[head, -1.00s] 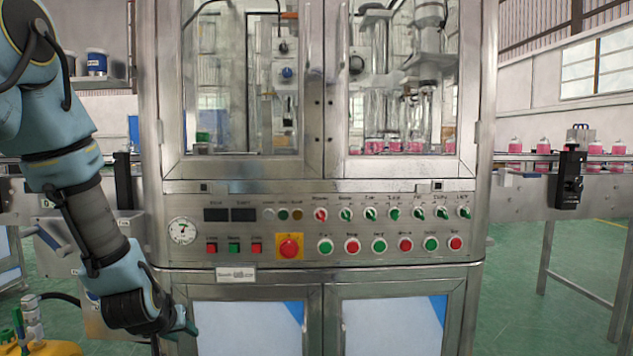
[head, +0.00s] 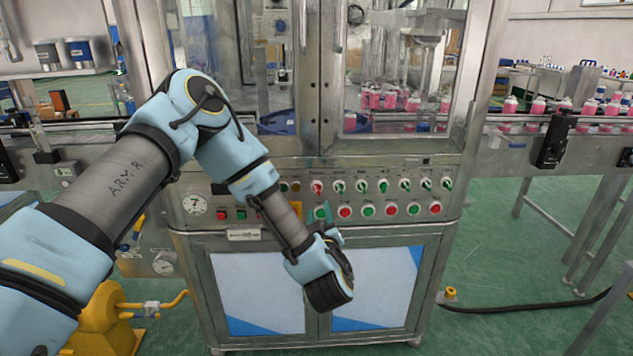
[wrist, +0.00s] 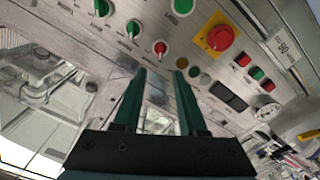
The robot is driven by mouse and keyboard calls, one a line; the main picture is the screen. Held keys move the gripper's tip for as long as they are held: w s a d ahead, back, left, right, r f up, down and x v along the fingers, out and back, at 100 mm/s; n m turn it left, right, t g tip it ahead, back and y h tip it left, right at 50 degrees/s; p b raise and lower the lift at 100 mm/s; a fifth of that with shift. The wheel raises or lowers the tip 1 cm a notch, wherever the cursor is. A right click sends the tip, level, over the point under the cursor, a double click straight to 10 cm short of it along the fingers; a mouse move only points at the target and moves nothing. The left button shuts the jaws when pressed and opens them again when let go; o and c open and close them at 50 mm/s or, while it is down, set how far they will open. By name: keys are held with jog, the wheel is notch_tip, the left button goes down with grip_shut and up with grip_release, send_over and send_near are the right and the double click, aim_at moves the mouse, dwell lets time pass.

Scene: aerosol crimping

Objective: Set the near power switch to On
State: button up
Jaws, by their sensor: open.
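A row of rotary selector switches runs across the machine's control panel. The leftmost has a red knob (head: 317,187) and the others are green; labels are too small to read, so I take the red one as the power switch. In the wrist view the red switch (wrist: 160,48) lies just beyond my fingertips, roughly between them in the picture; its setting is unclear. My gripper (wrist: 159,73) is open and empty, with green fingers pointing at the panel. In the head view my gripper (head: 324,213) is in front of the lower button row, partly hidden by my wrist.
A red emergency stop on a yellow plate (wrist: 221,38) sits close to the red switch. Push buttons (head: 390,209) line the row below. A pressure gauge (head: 194,205) is at the panel's left. A conveyor with pink cans (head: 590,108) extends right.

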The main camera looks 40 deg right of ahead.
aim_at(316, 190)
jog(key=p+x, duration=0.2)
jog(key=x, duration=0.8)
jog(key=shift+w+d+p, duration=0.1)
jog(key=shift+w+p, duration=0.05)
jog(key=shift+p, duration=0.2)
grip_shut()
